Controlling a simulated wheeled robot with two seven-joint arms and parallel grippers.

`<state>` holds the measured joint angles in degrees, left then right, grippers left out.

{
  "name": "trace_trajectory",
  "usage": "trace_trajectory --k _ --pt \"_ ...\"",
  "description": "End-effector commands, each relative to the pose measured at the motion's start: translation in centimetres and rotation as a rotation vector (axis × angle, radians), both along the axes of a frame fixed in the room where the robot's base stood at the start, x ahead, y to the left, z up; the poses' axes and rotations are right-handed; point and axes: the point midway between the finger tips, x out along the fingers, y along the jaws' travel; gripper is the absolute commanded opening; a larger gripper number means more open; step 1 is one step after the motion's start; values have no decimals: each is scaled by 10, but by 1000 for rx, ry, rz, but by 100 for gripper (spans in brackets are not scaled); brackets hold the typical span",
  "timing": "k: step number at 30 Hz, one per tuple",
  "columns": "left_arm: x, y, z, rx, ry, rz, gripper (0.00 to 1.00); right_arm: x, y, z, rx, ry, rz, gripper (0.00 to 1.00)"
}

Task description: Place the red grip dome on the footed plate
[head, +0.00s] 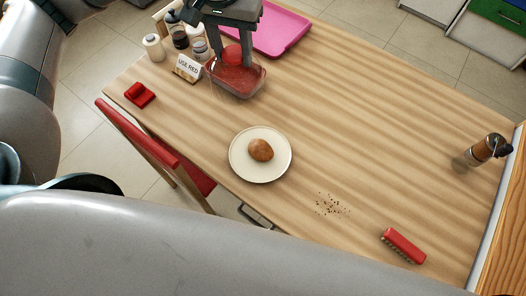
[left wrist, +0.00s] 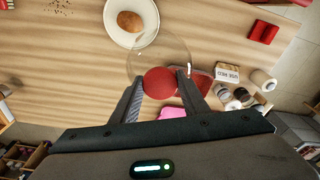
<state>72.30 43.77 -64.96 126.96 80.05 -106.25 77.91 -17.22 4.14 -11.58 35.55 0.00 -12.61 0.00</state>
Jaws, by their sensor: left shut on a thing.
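The clear dome (left wrist: 150,50) with a round red grip (left wrist: 160,82) is between the fingers of my left gripper (left wrist: 160,87), which is shut on the grip. In the head view the left gripper (head: 234,58) is at the top, with the red grip (head: 234,54) between its fingers, above the table's back left. The pale round plate (head: 240,165) stands apart from the dome, nearer the middle; it also shows in the left wrist view (left wrist: 112,24). A brown bun (head: 261,150) lies on it, uncovered. The plate's foot is hidden from above. My right gripper is not in view.
Several jars and shakers (head: 180,38), a "USE RED" sign (head: 187,68) and a pink tray (head: 275,28) are near the dome. A red object (head: 139,94) lies at the left. Crumbs (head: 330,205), a red brush (head: 403,245) and a grinder (head: 487,149) are at the right.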

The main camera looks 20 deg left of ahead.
Motion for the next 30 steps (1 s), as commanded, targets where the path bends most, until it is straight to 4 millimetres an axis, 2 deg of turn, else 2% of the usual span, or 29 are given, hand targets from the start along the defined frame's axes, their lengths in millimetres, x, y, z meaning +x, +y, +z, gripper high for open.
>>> trace_trajectory --k 8,14,20,30 --pt "-4 -4 -4 -1 1 -53 3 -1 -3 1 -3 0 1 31" --pt "-21 -17 -18 -2 3 -272 3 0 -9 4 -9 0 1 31" --pt "-51 -39 -40 -5 4 -661 3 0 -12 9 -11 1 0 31" --pt "-119 -81 -73 -8 3 -1447 3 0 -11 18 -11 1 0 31"
